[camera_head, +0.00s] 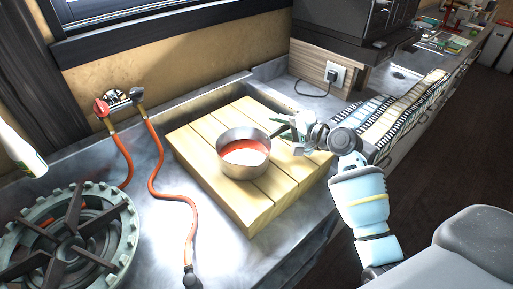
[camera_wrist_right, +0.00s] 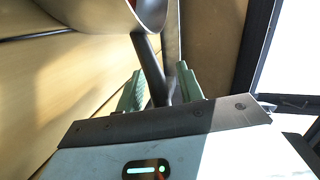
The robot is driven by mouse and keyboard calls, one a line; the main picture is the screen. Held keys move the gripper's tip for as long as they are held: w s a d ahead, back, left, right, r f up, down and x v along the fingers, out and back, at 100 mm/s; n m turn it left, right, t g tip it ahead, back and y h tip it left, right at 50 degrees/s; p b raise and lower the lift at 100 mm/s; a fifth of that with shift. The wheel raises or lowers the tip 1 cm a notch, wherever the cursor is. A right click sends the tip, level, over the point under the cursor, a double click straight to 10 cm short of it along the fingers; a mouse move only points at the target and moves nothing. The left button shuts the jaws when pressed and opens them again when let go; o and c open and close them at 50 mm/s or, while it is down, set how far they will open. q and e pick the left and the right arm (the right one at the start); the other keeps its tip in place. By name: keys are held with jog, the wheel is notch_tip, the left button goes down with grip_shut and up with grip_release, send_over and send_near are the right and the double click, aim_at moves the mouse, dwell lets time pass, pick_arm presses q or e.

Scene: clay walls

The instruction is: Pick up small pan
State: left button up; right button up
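The small pan (camera_head: 243,168) is a metal saucepan with red inside, standing upright on a wooden board (camera_head: 205,170). Its dark handle points right, toward my right gripper (camera_head: 283,128). In the right wrist view the pan's body (camera_wrist_right: 100,12) is at the top, and its handle (camera_wrist_right: 149,62) runs down between the two green fingers of my right gripper (camera_wrist_right: 160,82). The fingers stand apart with the handle between them, and a gap shows beside it, so the gripper looks open. My left gripper is not in view.
A gas burner (camera_head: 75,240) stands at the front left. A red hose (camera_head: 157,190) runs over the metal counter left of the board. A white object (camera_head: 18,150) shows at the left edge. A wall outlet (camera_head: 335,74) is behind. Striped cloths (camera_head: 410,108) lie to the right.

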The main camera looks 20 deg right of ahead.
grip_shut()
jog(key=shift+r, duration=0.2)
dwell(0.3)
jog(key=s+a+r, duration=0.2)
jog(key=s, duration=0.5)
jog(key=s+a+r+p, duration=0.1)
jog(key=s+a+r, duration=0.1)
jog(key=s, duration=0.5)
jog(key=shift+s+a+r, duration=0.4)
jog(key=shift+a, duration=0.35)
jog(key=shift+s, duration=0.1)
dwell(0.8)
